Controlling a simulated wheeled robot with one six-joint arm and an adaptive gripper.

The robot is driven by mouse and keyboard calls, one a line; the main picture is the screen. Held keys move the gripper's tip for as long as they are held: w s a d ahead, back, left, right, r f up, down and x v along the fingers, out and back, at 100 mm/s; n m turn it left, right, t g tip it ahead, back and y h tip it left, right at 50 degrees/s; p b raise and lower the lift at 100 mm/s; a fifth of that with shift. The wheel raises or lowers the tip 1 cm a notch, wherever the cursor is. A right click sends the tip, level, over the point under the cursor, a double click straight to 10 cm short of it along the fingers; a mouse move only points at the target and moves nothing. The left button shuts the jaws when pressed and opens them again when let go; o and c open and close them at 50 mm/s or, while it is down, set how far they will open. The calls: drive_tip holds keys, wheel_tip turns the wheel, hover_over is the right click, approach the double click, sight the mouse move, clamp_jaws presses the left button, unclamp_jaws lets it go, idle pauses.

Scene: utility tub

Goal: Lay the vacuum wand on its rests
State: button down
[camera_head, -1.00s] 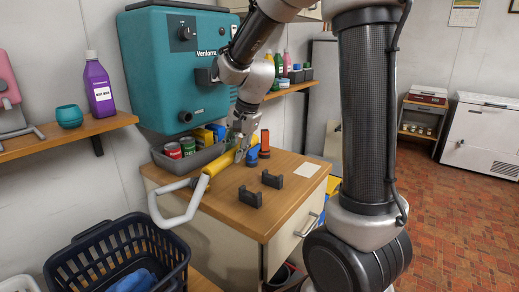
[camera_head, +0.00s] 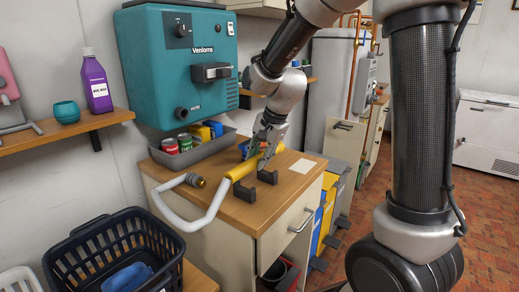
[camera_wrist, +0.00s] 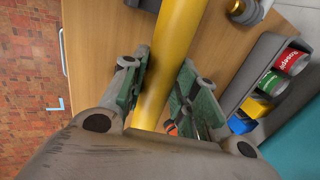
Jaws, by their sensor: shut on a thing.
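The vacuum wand (camera_head: 240,170) is a yellow tube with a pale curved handle (camera_head: 170,217) that ends in a dark cuff with a brassy tip (camera_head: 195,180). My gripper (camera_head: 255,163) is shut on the yellow tube, which also runs between the fingers in the wrist view (camera_wrist: 165,60). Two dark rests, the left one (camera_head: 245,193) and the right one (camera_head: 268,177), stand on the wooden counter (camera_head: 285,190). The tube appears just above or behind them in the head view. I cannot tell whether it touches them. The rests do not show clearly in the wrist view.
A grey bin of cans and boxes (camera_head: 205,153) stands at the counter's back, below a teal wall unit (camera_head: 180,70). A dark laundry basket (camera_head: 75,245) is at front left.

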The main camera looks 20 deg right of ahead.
drive_tip(key=shift+f, duration=2.35)
drive_tip(key=c, duration=1)
unclamp_jaws()
drive_tip(key=shift+c, duration=0.2)
